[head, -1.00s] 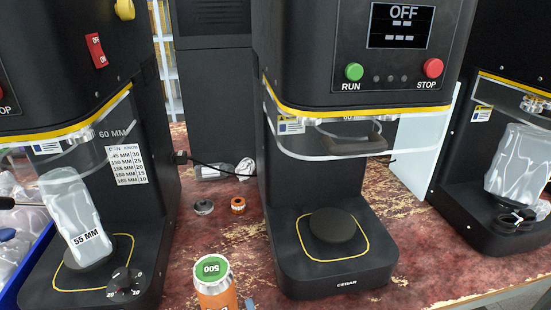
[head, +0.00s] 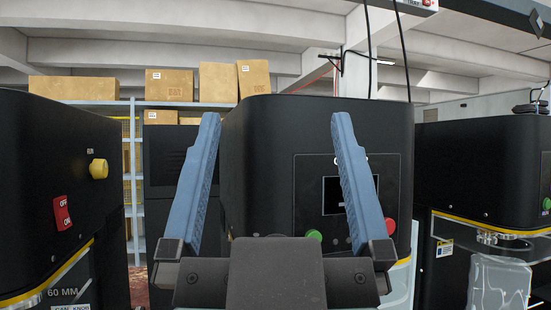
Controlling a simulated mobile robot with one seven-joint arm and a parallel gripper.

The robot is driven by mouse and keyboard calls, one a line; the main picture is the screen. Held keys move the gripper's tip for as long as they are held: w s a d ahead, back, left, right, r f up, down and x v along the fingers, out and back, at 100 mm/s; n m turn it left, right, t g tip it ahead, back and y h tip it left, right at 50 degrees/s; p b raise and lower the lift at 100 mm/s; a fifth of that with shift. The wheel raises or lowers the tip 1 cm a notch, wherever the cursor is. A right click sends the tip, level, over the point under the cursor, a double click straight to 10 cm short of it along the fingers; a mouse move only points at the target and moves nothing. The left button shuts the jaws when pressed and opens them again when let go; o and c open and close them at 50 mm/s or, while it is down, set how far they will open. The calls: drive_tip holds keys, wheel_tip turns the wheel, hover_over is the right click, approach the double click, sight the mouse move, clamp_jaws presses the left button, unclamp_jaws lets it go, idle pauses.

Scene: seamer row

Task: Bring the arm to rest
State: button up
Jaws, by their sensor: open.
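My gripper (head: 272,185) is in the lower middle of the head view. Its two blue fingers point up and stand wide apart, with nothing between them. It is in front of the middle black seaming machine (head: 255,130) and hides part of that machine's front. The machine's dark screen shows between the fingers, with the green button (head: 314,236) and red button (head: 390,227) below it. I cannot tell how far the fingers are from the machine.
A black machine (head: 60,150) with a red switch (head: 62,213) stands at left. Another (head: 480,165) stands at right, with a clear plastic piece (head: 498,287) below its head. Cardboard boxes (head: 218,83) sit on a shelf behind. The machines' lower parts and most of the table are out of view.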

wheel_tip(320, 180, up, 22)
drive_tip(key=p, duration=2.2)
